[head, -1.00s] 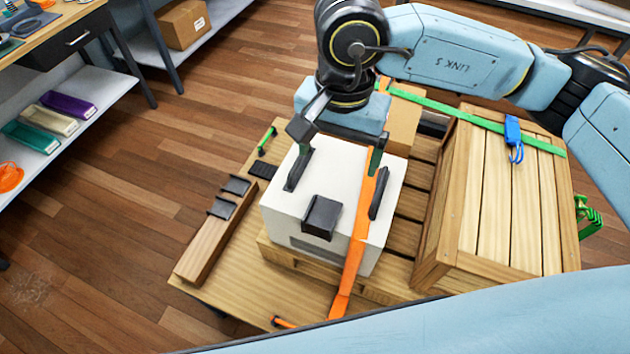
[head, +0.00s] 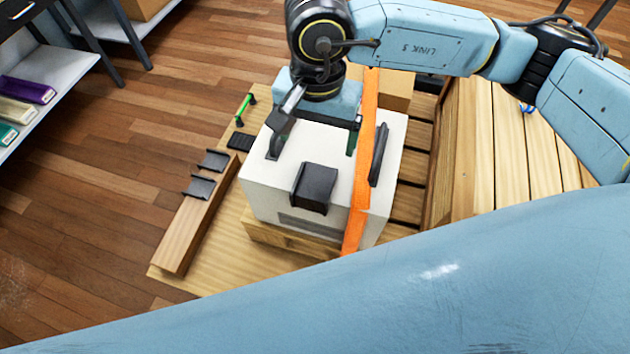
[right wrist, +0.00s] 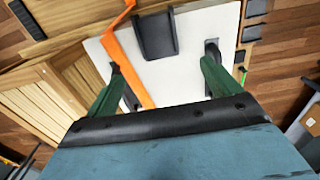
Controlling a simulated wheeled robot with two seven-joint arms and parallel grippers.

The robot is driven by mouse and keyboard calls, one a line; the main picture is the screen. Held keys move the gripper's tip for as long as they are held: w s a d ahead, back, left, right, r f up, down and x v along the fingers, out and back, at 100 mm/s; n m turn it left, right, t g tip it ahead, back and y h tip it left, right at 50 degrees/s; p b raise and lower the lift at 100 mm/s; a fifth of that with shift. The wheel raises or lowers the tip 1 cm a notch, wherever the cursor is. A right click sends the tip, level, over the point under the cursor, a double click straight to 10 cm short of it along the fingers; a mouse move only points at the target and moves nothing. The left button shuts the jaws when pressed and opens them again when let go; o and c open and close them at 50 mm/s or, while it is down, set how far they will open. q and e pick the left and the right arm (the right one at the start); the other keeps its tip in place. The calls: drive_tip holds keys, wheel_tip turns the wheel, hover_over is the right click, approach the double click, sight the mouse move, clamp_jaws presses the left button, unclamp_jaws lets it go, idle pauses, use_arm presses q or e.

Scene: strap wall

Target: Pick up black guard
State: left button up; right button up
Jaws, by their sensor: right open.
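A black angled guard (head: 315,187) sits on the white box (head: 262,185), near its front edge and left of the orange strap. It also shows in the right wrist view (right wrist: 155,36). Two similar black guards (head: 213,160) (head: 199,187) lie on a wooden beam to the left. My right gripper (head: 313,146) is over the box, behind the guard on it. Its green fingers (right wrist: 160,64) are spread wide with nothing between them; whether the tips touch the box is unclear. My left gripper is not in view.
An orange strap (head: 361,190) crosses the box, close to one finger. Black handles (head: 378,156) stand on its top. A slatted wooden crate (head: 485,150) is to the right. A green-handled item (head: 244,108) and a ribbed black pad (head: 240,141) lie left of the box.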

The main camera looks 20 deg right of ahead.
sight(317, 176)
wheel_tip(317, 176, down, 10)
drive_tip(key=shift+r+p, duration=0.15)
drive_tip(key=shift+p, duration=0.25)
drive_tip(key=c, duration=1.1)
drive_tip(key=shift+r, duration=5.05)
